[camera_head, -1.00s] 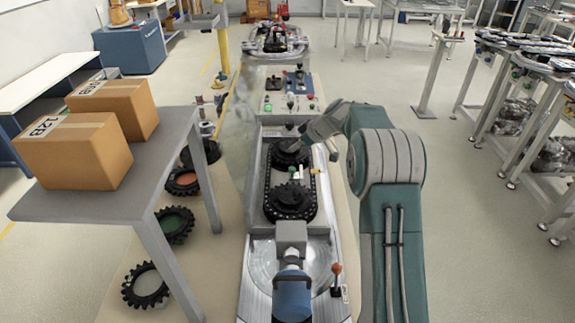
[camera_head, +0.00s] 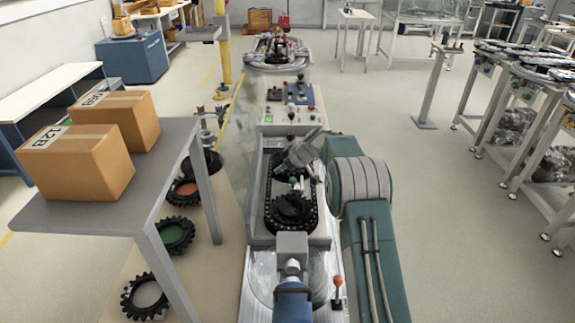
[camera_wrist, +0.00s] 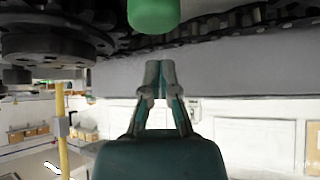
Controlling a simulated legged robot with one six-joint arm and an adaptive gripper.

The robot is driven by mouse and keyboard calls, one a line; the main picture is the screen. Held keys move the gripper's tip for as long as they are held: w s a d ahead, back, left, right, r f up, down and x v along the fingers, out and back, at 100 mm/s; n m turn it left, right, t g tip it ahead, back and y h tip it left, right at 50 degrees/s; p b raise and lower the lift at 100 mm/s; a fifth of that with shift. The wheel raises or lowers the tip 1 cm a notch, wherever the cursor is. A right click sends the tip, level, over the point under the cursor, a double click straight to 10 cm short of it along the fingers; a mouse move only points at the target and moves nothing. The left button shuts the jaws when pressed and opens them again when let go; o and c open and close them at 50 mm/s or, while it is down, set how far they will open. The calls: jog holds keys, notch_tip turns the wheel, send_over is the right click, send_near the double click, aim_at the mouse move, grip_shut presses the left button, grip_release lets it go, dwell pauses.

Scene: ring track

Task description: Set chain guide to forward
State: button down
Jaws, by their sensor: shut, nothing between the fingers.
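The black chain loop (camera_head: 269,205) runs around toothed sprockets on the long machine in front of me; the near sprocket (camera_head: 291,210) is clear to see. A small green knob (camera_head: 293,180) stands inside the loop. I cannot tell for sure whether it belongs to the chain guide. The green knob also shows large at the top of the wrist view (camera_wrist: 153,12), with the chain and a dark sprocket (camera_wrist: 50,40) behind it. My gripper (camera_wrist: 160,75) is shut and empty, its tips just below the knob in that picture and seemingly apart from it. My wrist partly covers the far sprocket in the head view.
An orange-knobbed lever (camera_head: 338,282) stands at the machine's near right. A control panel (camera_head: 291,118) with buttons is beyond the chain. Open floor lies right.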

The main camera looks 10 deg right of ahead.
jog(key=shift+w+a+f, duration=0.3)
jog(key=shift+a+f, duration=0.1)
jog(key=shift+f, duration=0.15)
jog(key=shift+s+d, duration=0.8)
jog(key=shift+d, duration=0.25)
jog(key=shift+s+d+f, duration=0.15)
jog(key=shift+s+d, duration=0.35)
jog(key=shift+d, duration=0.15)
jog(key=shift+s+d, duration=0.2)
jog(key=shift+d, duration=0.75)
